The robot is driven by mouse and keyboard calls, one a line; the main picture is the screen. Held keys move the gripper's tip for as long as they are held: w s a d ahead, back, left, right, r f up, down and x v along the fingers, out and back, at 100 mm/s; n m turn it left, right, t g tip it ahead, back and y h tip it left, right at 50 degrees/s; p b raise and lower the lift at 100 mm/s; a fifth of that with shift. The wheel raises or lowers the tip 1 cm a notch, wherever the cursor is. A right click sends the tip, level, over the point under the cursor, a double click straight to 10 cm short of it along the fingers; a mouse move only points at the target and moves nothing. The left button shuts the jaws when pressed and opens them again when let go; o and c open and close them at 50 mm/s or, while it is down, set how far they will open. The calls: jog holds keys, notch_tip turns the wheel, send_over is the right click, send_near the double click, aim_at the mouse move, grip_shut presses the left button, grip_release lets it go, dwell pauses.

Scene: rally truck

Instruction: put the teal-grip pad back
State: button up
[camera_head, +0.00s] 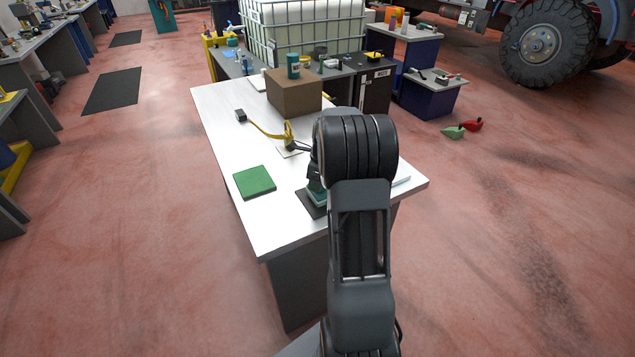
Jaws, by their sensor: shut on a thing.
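The teal-grip pad (316,197) shows as a small teal patch at the dark square mat (309,206) near the front of the white table. My gripper (314,183) points down there and is shut on the teal-grip pad. My own arm hides most of the gripper, the pad's right side and part of the mat. I cannot tell whether the pad touches the mat or hangs just above it.
A green square pad (254,181) lies left on the white table (240,217). The table's front-left is clear.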

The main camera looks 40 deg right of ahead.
jog(key=shift+f, duration=0.55)
jog(key=shift+f, duration=0.1)
jog(key=o, duration=1.2)
jog(key=shift+f+b, duration=0.15)
jog(key=shift+b, duration=0.15)
